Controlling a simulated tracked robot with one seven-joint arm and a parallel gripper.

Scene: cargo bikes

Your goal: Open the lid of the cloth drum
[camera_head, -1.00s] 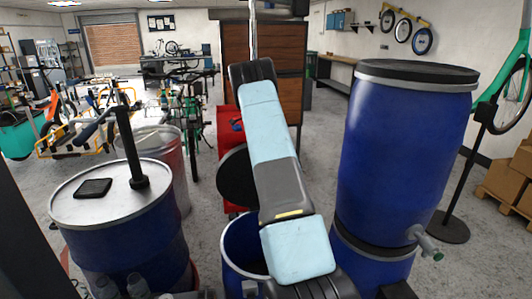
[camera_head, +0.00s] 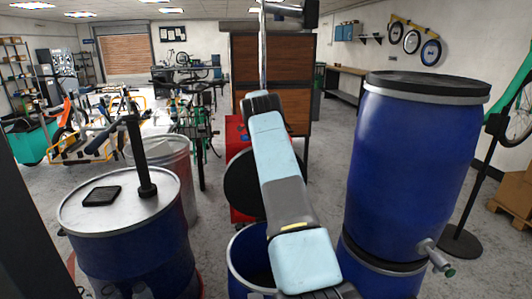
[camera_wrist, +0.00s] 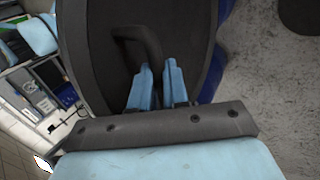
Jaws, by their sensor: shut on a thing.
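The blue cloth drum (camera_head: 238,262) stands at the bottom centre of the head view, its mouth open and dark inside. Its round black lid (camera_head: 243,185) stands steeply tilted up behind the mouth, partly hidden by my arm. In the wrist view the dark lid (camera_wrist: 90,50) fills the middle, with a curved black handle (camera_wrist: 148,38) on its face. My gripper (camera_wrist: 158,68) is shut on the handle. A bit of blue drum (camera_wrist: 212,82) shows to the right of the lid. The head view hides my fingertips behind the arm.
A tall blue drum (camera_head: 405,165) with a tap stands on another drum close on the right. A metal-topped drum (camera_head: 125,215) with a post and black tablet stands on the left. A red cabinet (camera_head: 238,135) is behind the lid. Grey floor lies left of centre.

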